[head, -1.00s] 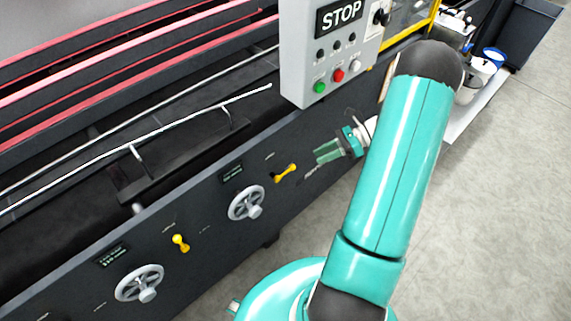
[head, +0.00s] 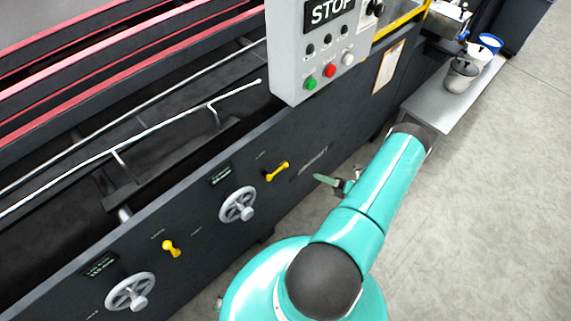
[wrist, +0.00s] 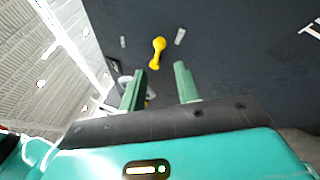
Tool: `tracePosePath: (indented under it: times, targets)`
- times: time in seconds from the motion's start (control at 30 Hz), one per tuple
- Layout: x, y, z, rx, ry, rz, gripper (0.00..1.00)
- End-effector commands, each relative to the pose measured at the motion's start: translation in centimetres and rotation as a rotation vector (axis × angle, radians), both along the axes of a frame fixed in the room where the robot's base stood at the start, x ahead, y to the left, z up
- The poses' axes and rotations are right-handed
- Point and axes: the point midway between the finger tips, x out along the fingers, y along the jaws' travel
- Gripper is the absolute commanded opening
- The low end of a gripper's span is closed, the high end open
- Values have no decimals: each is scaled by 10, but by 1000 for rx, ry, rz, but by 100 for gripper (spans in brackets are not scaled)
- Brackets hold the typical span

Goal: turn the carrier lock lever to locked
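Two yellow levers sit on the dark side panel. The upper right lever (head: 277,171) lies slanted, its right end higher; the lower left lever (head: 171,248) leans a little from upright. I cannot read which one is the carrier lock. My gripper (head: 328,182) is off the panel, to the right of and below the upper right lever. In the wrist view my gripper (wrist: 159,82) has its two green fingers apart with nothing between them. One yellow lever (wrist: 157,52) shows beyond the fingertips, apart from them, with small pale labels on both sides.
Grey handwheels (head: 238,205) and (head: 131,291) stick out of the panel beside the levers. A control box (head: 318,45) with a STOP sign overhangs above. A low bench (head: 425,105) with pots stands at the right. The floor at right is clear.

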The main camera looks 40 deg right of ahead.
Motion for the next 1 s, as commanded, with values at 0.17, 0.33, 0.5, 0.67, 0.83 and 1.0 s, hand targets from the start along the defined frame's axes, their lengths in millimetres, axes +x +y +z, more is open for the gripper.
tracePosePath:
  times: [0.17, 0.33, 0.5, 0.67, 0.83, 1.0]
  targets:
    - [26, 17, 8, 1, -1, 3, 32]
    - [56, 34, 15, -1, -1, 5, 32]
    - [84, 50, 22, -1, 0, 7, 32]
    - [102, 60, 26, -1, -1, 6, 32]
    - [109, 64, 28, -2, 1, 6, 32]
    - [109, 64, 28, -3, 0, 6, 32]
